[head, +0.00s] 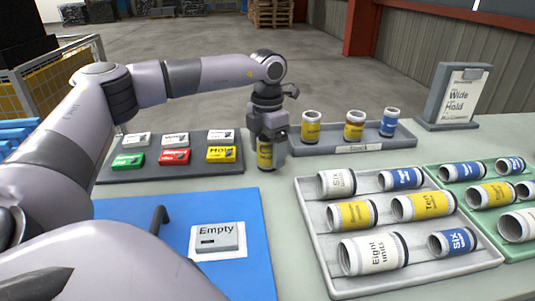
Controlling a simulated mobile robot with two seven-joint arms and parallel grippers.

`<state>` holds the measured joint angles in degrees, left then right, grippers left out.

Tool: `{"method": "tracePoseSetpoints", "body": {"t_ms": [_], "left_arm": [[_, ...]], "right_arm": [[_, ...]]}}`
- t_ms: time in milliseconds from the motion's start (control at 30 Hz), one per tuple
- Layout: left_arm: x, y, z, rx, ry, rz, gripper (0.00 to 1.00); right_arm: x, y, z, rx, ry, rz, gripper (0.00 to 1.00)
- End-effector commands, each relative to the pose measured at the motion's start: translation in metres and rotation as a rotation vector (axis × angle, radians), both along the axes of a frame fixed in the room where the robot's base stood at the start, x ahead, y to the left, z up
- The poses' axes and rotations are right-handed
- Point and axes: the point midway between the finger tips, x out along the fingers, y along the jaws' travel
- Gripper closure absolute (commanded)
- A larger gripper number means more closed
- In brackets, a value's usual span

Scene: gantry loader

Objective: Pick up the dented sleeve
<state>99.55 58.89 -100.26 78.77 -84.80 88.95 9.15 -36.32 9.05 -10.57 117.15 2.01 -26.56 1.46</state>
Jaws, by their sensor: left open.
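My left gripper (268,142) points down at the left end of the grey stock tray (350,147). It is open, with its fingers around the upper part of a yellow-labelled sleeve (265,158) that stands upright. The fingers hide much of this sleeve, and I cannot tell whether they touch it. Three more sleeves stand in the stock tray: a yellow one (311,128), another yellow one (354,127) and a blue one (390,122). No dent is clear on any sleeve at this size. My right gripper is not in view.
A light grey tray (318,240) and a green tray (516,252) hold several lying sleeves. A dark board (205,171) carries coloured blocks. A blue mat (260,265) bears an "Empty" card (217,236) and a dark hooked post (159,219). A sign (459,95) stands at back right.

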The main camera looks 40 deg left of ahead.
Motion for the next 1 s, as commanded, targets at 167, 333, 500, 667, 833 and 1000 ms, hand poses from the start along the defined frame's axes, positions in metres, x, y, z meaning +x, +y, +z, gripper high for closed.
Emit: {"method": "tracePoseSetpoints", "body": {"t_ms": [167, 333, 500, 667, 833, 1000], "left_arm": [[0.000, 0.000, 0.000, 0.000, 0.000, 0.000, 0.18], [0.000, 0.000, 0.000, 0.000, 0.000, 0.000, 0.74], [0.001, 0.000, 0.001, -0.001, -0.003, 0.000, 0.94], [0.001, 0.000, 0.002, -0.001, -0.003, 0.000, 0.94], [0.001, 0.000, 0.014, -0.002, -0.005, 0.000, 0.94], [0.002, 0.000, 0.042, -0.002, -0.008, 0.000, 0.94]], "right_arm": [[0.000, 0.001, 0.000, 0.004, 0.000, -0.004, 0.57], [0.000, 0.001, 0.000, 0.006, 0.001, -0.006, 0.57], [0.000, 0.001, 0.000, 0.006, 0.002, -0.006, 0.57], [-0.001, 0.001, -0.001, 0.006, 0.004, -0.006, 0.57], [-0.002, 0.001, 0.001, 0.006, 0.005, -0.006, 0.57], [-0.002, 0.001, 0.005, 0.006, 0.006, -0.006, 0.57]]}}
